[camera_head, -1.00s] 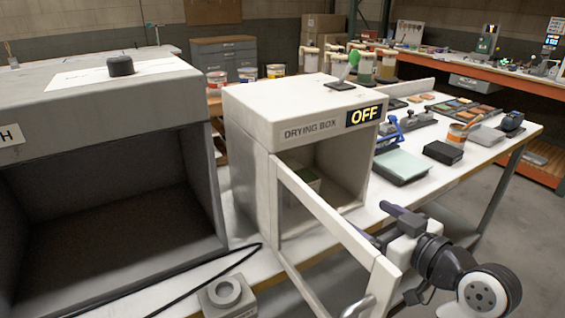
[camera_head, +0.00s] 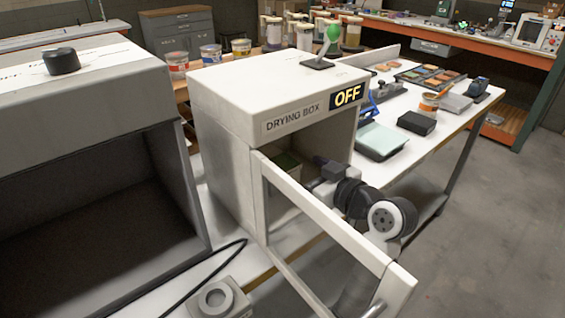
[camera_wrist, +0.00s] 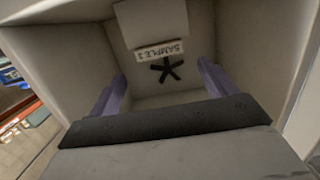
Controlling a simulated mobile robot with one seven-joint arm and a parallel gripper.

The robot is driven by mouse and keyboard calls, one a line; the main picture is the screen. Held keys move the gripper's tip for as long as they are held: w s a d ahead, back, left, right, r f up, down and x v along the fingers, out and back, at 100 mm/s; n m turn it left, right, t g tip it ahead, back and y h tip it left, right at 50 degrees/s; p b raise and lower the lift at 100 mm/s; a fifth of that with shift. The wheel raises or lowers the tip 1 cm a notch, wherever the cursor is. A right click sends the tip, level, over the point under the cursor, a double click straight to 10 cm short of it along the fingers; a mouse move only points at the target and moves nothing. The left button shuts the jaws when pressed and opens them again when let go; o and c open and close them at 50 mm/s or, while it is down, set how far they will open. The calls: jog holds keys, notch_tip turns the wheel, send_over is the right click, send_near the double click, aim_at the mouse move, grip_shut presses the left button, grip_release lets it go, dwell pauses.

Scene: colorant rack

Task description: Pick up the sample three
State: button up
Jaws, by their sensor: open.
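Sample three shows in the wrist view as a pale block (camera_wrist: 152,22) with an upside-down "SAMPLE 3" label (camera_wrist: 160,50), inside the drying box (camera_head: 228,110). My gripper (camera_head: 318,162) is at the box's open front. Its two purple fingers (camera_wrist: 162,72) are apart with nothing between them, and the labelled block lies beyond their tips.
The box's open door (camera_head: 330,230) swings out in front, close to my arm. The box walls stand on both sides of the fingers. A grey hood (camera_head: 90,110) stands at left. A black block (camera_head: 416,123) and a pale-topped device (camera_head: 382,140) lie right of the box.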

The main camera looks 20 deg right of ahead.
aim_at(287, 166)
jog(key=shift+f+p+x, duration=0.2)
jog(key=shift+p+x, duration=0.3)
jog(key=shift+x, duration=0.85)
jog(key=shift+f+p+x, duration=0.2)
jog(key=shift+p+x, duration=0.25)
jog(key=shift+x, duration=0.9)
jog(key=shift+s+a, duration=0.1)
jog(key=c, duration=1)
jog(key=shift+c, duration=0.2)
jog(key=shift+s+r, duration=0.1)
jog(key=shift+r, duration=0.05)
